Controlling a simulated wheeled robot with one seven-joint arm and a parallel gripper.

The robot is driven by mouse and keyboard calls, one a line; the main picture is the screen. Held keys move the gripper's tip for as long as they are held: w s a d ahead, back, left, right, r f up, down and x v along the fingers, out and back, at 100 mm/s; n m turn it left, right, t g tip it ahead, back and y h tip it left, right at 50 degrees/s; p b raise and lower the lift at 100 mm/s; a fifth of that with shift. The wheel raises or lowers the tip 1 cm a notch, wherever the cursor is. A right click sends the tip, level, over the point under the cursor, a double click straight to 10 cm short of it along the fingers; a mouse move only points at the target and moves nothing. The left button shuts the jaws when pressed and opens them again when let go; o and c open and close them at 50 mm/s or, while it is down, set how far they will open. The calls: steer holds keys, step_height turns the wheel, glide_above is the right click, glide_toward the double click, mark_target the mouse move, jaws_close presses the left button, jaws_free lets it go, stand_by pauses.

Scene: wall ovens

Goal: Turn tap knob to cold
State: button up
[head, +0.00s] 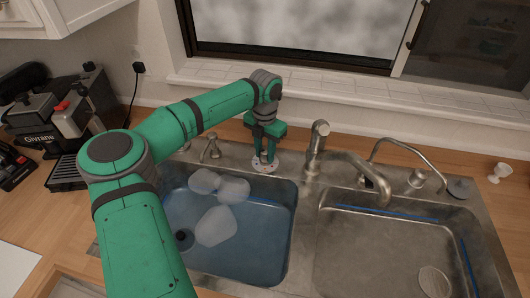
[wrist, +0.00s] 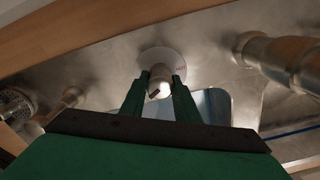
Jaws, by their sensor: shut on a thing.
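The tap knob (wrist: 159,90) stands on a round white disc (wrist: 163,58) with small red lettering on its right side. In the head view, the disc (head: 262,167) is on the sink's back ledge, left of the main faucet. My gripper (head: 264,153) points down at the knob. In the wrist view, the two green fingers of my gripper (wrist: 160,82) are shut on the knob, one on each side. The knob's small handle is partly seen between them, and which way it is set is hard to tell. The main faucet (head: 317,146) has its spout over the right basin.
The left basin (head: 275,230) holds bluish water and several pale plates or bowls. The right basin (head: 360,255) looks empty except for a drain cover. A small tap (head: 210,148) is left of my gripper. A coffee machine (head: 68,120) stands at left.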

mark_target(264, 150)
steer(key=shift+a, duration=0.2)
steer(key=o, duration=1)
steer(key=shift+d, duration=0.1)
steer(key=shift+o, duration=0.2)
step_height(264, 150, up, 11)
steer(key=shift+f, duration=0.1)
